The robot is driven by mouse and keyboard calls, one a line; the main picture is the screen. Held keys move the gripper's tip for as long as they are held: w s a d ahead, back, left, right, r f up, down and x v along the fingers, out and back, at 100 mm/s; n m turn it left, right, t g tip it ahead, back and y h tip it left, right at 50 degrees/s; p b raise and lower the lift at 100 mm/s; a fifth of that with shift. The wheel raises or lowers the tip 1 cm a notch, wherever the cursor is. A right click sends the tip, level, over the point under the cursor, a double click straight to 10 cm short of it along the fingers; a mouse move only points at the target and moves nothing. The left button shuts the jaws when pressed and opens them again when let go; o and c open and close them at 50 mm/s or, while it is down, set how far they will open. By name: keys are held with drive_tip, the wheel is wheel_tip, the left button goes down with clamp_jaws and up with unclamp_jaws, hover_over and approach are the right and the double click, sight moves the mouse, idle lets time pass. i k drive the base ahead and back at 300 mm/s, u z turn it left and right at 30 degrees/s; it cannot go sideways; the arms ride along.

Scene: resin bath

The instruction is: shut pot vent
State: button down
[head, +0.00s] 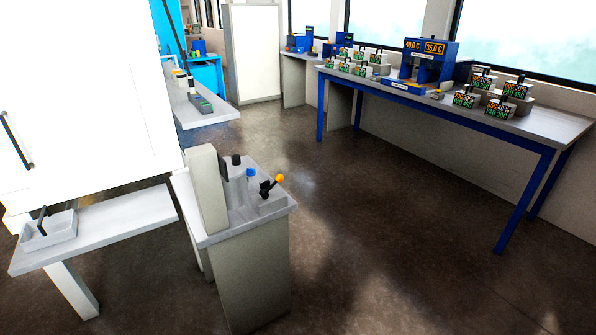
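A small grey stand (245,262) is in the head view, left of centre. On its top is a black valve-like fitting (266,189) with a lever ending in an orange ball knob (280,178). The lever points up and to the right. Beside it stand a blue-capped piece (251,173) and a grey cylinder with a dark top (237,170). A tall beige panel (207,192) rises at the stand's left edge. I cannot tell for sure which part is the pot vent, or whether it is open. My gripper is not in view.
A white cabinet (85,90) and low bench (110,222) with a grey tray (62,236) flank the stand's left. A blue-legged table (540,130) with labelled boxes (466,99) and a blue display unit (430,60) stands right. The floor (370,220) between is clear.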

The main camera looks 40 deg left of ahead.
sight(278, 178)
drive_tip(key=u, duration=0.5)
drive_tip(key=i, duration=1.1)
drive_tip(key=u, duration=0.9)
drive_tip(key=i, duration=0.8)
drive_tip(key=u, duration=0.25)
drive_tip(key=k, duration=0.9)
drive_tip(key=u, duration=0.15)
drive_tip(key=i, duration=0.9)
drive_tip(key=z, duration=0.1)
